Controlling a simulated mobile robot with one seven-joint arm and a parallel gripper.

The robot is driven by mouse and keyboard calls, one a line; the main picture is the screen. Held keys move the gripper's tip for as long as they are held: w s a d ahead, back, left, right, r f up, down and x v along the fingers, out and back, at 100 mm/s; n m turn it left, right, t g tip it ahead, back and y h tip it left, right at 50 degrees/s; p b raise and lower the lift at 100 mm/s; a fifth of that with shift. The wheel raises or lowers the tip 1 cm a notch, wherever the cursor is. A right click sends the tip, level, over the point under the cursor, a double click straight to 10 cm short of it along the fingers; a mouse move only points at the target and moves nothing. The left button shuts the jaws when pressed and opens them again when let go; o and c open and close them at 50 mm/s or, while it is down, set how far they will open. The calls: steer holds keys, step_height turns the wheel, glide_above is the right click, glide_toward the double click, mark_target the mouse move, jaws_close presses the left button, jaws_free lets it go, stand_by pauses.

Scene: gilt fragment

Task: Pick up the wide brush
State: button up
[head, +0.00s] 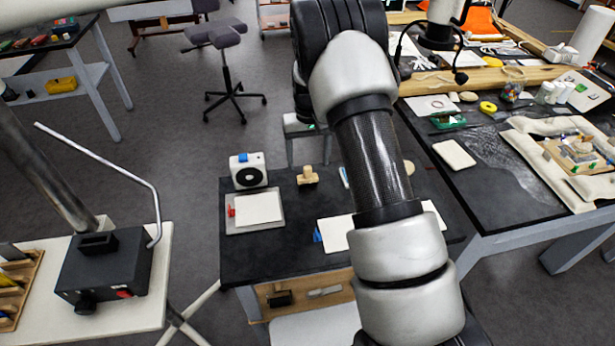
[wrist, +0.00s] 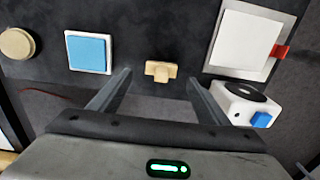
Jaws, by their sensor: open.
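A small tan T-shaped piece, which looks like the wide brush (head: 307,175), lies on the dark table near its far edge in the head view. It also shows in the wrist view (wrist: 161,72), with its narrow part towards my gripper. My gripper (wrist: 158,84) is open and empty in the wrist view. Its two fingers spread to either side of the brush in the picture, and the brush appears beyond the fingertips. I cannot tell the exact height of the fingers above the table.
A white box with a black disc (wrist: 245,101) stands close by the right finger in the wrist view. A white sheet on a grey board (wrist: 245,38) with a red clip lies beyond it. A blue square block (wrist: 88,52) and a round tan disc (wrist: 17,43) are left.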

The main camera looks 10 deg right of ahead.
mark_target(308, 167)
steer(key=shift+a+f+p, duration=0.1)
steer(key=shift+f+p, duration=0.4)
steer(key=shift+f, duration=2.75)
steer(key=c, duration=1.1)
steer(key=shift+c, duration=0.2)
steer(key=shift+r, duration=0.1)
step_height(308, 167, up, 10)
steer(key=shift+b, duration=0.5)
steer(key=o, duration=0.3)
steer(key=shift+c, duration=1)
